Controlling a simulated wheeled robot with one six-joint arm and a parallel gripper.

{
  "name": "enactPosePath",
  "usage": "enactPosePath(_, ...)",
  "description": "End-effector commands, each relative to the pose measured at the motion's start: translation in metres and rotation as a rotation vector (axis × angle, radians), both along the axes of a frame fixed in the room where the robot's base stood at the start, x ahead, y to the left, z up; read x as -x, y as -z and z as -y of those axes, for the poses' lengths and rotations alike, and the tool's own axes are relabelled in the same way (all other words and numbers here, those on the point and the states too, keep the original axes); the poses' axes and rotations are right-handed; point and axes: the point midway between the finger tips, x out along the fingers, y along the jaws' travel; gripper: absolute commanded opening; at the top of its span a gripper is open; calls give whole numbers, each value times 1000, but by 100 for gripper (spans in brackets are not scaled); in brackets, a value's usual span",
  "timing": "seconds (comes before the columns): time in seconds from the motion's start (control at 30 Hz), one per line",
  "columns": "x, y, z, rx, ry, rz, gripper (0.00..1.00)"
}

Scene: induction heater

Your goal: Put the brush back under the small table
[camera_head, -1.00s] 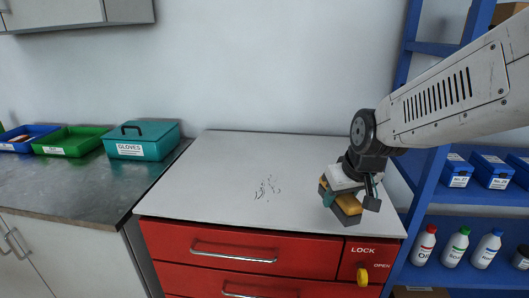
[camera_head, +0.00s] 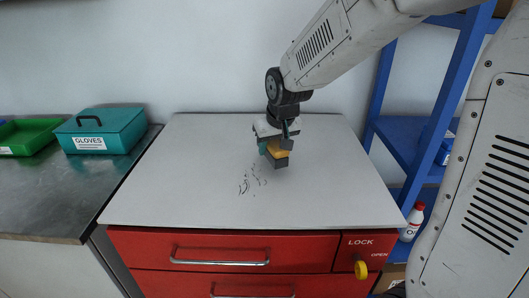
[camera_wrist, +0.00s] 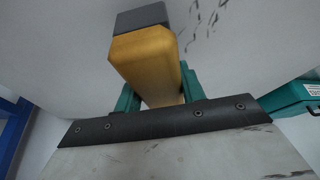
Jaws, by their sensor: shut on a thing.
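My gripper (camera_head: 277,148) is shut on the brush (camera_head: 280,154), a block with a yellow-orange middle and dark grey ends. It is over the white top of the red drawer cabinet (camera_head: 200,205), to the right of some dark scribble marks (camera_head: 252,180). In the wrist view the brush (camera_wrist: 148,62) sits between the green fingers (camera_wrist: 158,92), and its dark end points away from my gripper. I cannot tell whether the brush touches the top. The space under the small table is not in view.
A teal GLOVES box (camera_head: 103,131) and a green bin (camera_head: 28,136) stand on the grey counter at left. A blue shelf (camera_head: 400,135) with a bottle (camera_head: 412,222) is at right. The left of the white top is clear.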

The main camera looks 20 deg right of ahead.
Motion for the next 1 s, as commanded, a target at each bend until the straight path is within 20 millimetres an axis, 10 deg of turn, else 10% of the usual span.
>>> enactPosePath(0.33,-30,4,-13,0,0,0,6)
enactPosePath(0.93,-28,42,-11,1,1,0,6)
enactPosePath(0.97,-28,41,-11,1,1,0,48)
enactPosePath(1.0,-28,41,-11,0,2,0,59)
